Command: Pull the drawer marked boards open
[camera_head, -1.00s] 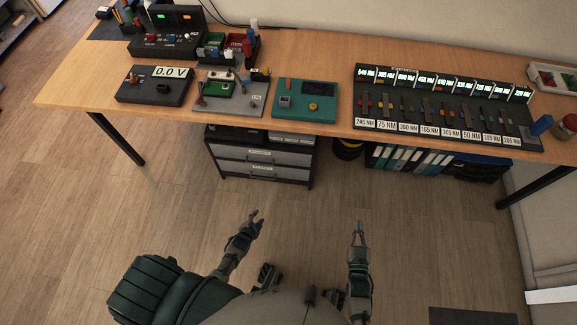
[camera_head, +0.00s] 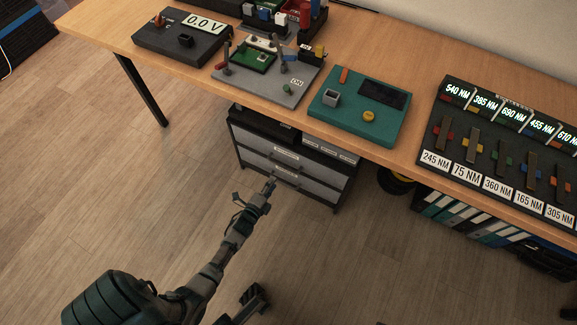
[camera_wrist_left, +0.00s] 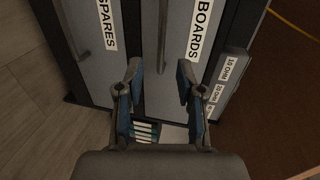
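The drawer marked BOARDS (camera_wrist_left: 163,90) is a light grey front in a dark cabinet (camera_head: 340,200) under the bench. It appears shut. Its slim bar handle (camera_wrist_left: 163,35) lies beyond my fingertips in the left wrist view. In the head view it appears to be the upper wide drawer (camera_head: 256,145), its label too small to read. My left gripper (camera_head: 256,191) is in front of the cabinet; its fingers also show in the left wrist view (camera_wrist_left: 160,73), apart, with nothing between them. They do not visibly touch the handle.
The SPARES drawer (camera_wrist_left: 85,50) is beside BOARDS in the wrist view. Small drawers labelled in ohms (camera_wrist_left: 232,75) are on its other side. The wooden bench top (camera_head: 420,100) overhangs the cabinet. A table leg (camera_head: 140,90) stands left; binders (camera_head: 470,215) are at right.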

